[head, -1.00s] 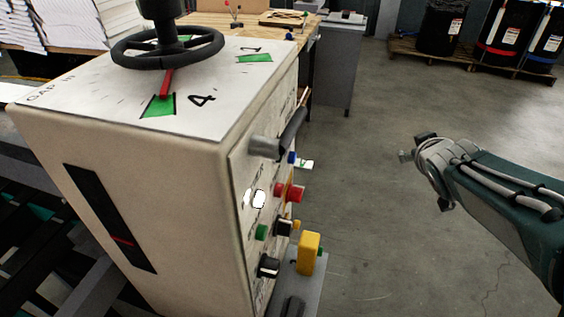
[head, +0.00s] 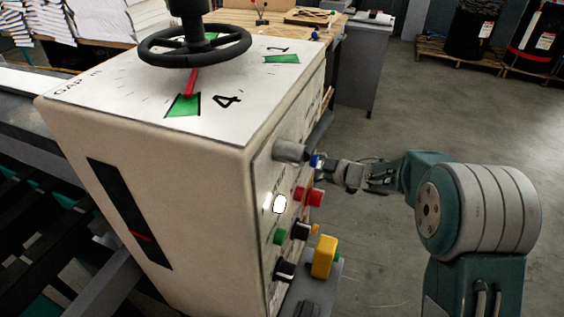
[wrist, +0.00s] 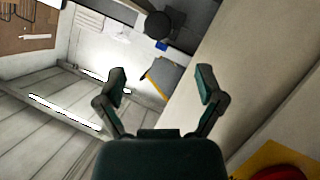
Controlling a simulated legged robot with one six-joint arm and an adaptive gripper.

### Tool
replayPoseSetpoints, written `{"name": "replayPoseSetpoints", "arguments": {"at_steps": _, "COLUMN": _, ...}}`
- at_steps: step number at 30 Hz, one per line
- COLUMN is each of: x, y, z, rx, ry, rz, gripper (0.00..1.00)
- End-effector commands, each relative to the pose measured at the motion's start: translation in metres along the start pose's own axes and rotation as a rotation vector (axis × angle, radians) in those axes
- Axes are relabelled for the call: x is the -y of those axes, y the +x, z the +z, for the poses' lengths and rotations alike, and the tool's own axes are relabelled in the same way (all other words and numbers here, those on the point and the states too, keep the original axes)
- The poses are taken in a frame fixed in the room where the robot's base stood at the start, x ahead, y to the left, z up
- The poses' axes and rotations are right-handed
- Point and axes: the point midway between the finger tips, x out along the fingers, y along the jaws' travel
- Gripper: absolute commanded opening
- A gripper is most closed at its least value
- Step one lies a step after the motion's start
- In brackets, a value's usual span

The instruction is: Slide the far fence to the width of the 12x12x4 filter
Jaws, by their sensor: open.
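I cannot make out the far fence or the 12x12x4 filter in either view. A beige machine cabinet (head: 150,135) stands at left centre in the head view. Its top carries a black handwheel (head: 195,45) and a red pointer (head: 191,82) at the green mark beside a "4". My gripper (head: 335,170) is beside the cabinet's control face, by a blue knob (head: 316,161); contact there is unclear. In the wrist view my gripper (wrist: 162,85) has its fingers spread, with nothing seen held between them.
The control face has a red button (head: 308,197), a green button (head: 280,237) and a yellow block (head: 324,257). Dark slats (head: 40,215) lie at lower left. A workbench (head: 300,25) stands behind. Grey floor at right is open, with drums on a pallet (head: 480,49) beyond.

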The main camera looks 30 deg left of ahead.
Motion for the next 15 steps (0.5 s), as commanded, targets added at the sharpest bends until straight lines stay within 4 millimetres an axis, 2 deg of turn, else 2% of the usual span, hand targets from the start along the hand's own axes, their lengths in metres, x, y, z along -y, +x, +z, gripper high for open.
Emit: {"name": "replayPoseSetpoints", "arguments": {"at_steps": 15, "x": 0.0, "y": 0.088, "z": 0.0, "rx": 0.004, "ry": -0.001, "rz": 0.0, "gripper": 0.88}}
